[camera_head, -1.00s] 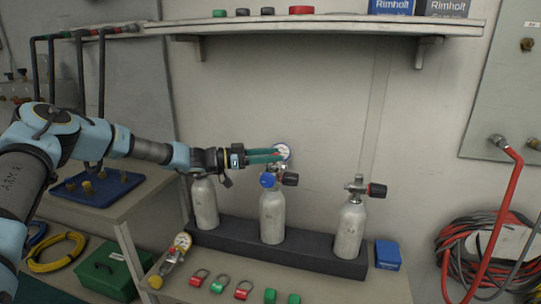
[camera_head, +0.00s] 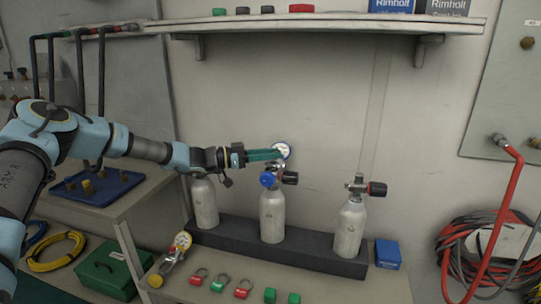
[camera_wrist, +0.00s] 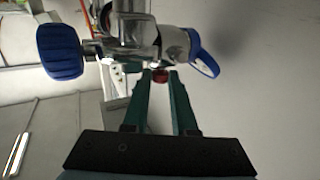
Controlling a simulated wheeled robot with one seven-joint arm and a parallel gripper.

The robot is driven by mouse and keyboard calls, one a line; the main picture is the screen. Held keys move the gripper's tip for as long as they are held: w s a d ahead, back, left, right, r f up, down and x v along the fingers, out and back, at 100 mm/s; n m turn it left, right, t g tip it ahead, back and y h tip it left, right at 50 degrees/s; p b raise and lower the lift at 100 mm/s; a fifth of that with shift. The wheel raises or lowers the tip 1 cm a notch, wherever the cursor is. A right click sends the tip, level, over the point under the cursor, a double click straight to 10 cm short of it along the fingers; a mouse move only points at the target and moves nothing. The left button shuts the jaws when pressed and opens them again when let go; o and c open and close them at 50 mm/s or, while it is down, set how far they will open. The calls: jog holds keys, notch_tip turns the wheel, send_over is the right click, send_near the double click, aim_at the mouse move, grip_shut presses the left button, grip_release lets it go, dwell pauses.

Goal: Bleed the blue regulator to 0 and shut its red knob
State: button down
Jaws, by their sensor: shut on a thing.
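The blue regulator sits on the middle grey cylinder (camera_head: 272,215). Its round gauge (camera_head: 281,150) faces out behind my fingertips, with its reading too small to make out. Its blue knob (camera_head: 269,180) points forward; in the wrist view the blue knob (camera_wrist: 60,50) is at upper left and the gauge's blue rim (camera_wrist: 204,55) at upper right. My gripper (camera_head: 281,155) reaches in from the left with green fingers. In the wrist view my gripper (camera_wrist: 160,78) is shut on the small red knob (camera_wrist: 160,75), which is partly hidden between the fingertips, below the metal body (camera_wrist: 130,35).
A black knob (camera_head: 290,178) sticks out right of the regulator. Other cylinders stand left (camera_head: 205,205) and right (camera_head: 349,230) in a dark rack (camera_head: 310,258). A loose gauge assembly (camera_head: 182,241) and several red and green tags lie in front. A shelf (camera_head: 320,29) hangs above.

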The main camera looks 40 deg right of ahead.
jog(key=shift+f+n+t+b, duration=0.1)
jog(key=shift+n+t+b, duration=0.25)
jog(key=shift+t, duration=0.15)
jog(key=n+t+b, duration=0.1)
jog(key=n+t+h+b, duration=0.1)
jog(key=t+b, duration=0.1)
jog(key=n+t+b, duration=0.1)
jog(key=b, duration=0.1)
jog(key=shift+s+a+f+h, duration=0.2)
jog(key=shift+s+h, duration=0.1)
jog(key=shift+h, duration=0.1)
jog(key=n+t+b, duration=0.1)
jog(key=t+b, duration=0.1)
jog(key=b, duration=0.1)
jog(key=shift+s+d+r+t, duration=0.1)
jog(key=shift+t, duration=0.3)
jog(key=shift+r+n+t+b, duration=0.25)
jog(key=shift+n+t+b, duration=0.45)
jog(key=shift+b, duration=0.15)
jog(key=c, duration=0.7)
grip_release()
jog(key=a+b, duration=0.1)
jog(key=a, duration=1)
jog(key=shift+b, duration=0.4)
